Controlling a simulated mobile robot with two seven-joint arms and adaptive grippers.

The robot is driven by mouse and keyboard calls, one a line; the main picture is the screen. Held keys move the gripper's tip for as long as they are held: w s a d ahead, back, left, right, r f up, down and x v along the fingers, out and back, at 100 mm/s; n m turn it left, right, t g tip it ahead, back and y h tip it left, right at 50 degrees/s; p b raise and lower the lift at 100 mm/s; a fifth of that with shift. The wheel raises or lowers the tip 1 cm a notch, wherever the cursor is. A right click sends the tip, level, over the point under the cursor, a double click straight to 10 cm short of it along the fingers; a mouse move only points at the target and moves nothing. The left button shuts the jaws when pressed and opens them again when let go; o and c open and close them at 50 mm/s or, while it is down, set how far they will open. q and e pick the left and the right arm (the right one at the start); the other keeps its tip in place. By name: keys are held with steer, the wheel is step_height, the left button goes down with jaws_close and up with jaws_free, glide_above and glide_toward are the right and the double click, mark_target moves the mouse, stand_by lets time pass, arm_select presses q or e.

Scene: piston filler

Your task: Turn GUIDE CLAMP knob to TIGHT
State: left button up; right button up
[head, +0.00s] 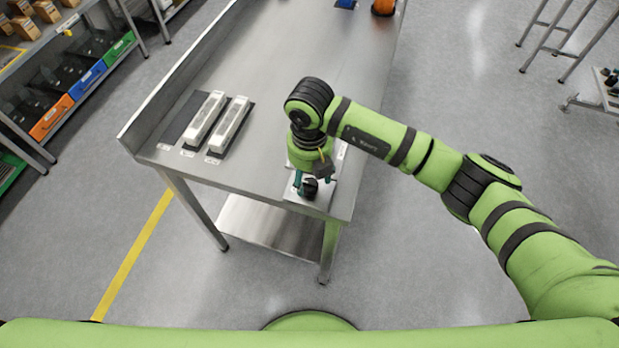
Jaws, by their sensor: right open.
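The black GUIDE CLAMP knob (310,188) sits on a small light plate (322,203) at the near right corner of the steel table. My right gripper (308,184) points down over the knob, with its green-tipped fingers apart on either side of it. The gripper is open; I cannot tell whether the fingers touch the knob. The wrist hides part of the plate, and the TIGHT marking is too small to read. My left gripper is not in view.
Two long pale parts (231,125) lie on dark mats on the steel table (262,75), left of my right arm. A blue item (346,4) and an orange item (383,7) stand at the far end. Shelves with coloured bins (88,80) are at left.

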mark_target(309, 187)
steer(key=shift+f+p, duration=0.3)
steer(key=shift+f, duration=1.4)
steer(key=c, duration=1.1)
steer(key=shift+f+m, duration=0.1)
steer(key=shift+m, duration=0.2)
steer(key=m, duration=0.3)
steer(key=shift+s+a+f+m+b, duration=0.1)
steer(key=shift+s+m+b, duration=0.05)
steer(key=shift+m+b, duration=0.2)
steer(key=m, duration=0.4)
steer(key=shift+m, duration=0.35)
steer(key=m, duration=0.4)
steer(key=shift+a, duration=0.15)
steer(key=shift+a+m+p, duration=0.1)
steer(key=shift+m+p, duration=0.6)
steer(key=shift+m, duration=1.7)
steer(key=shift+c, duration=0.2)
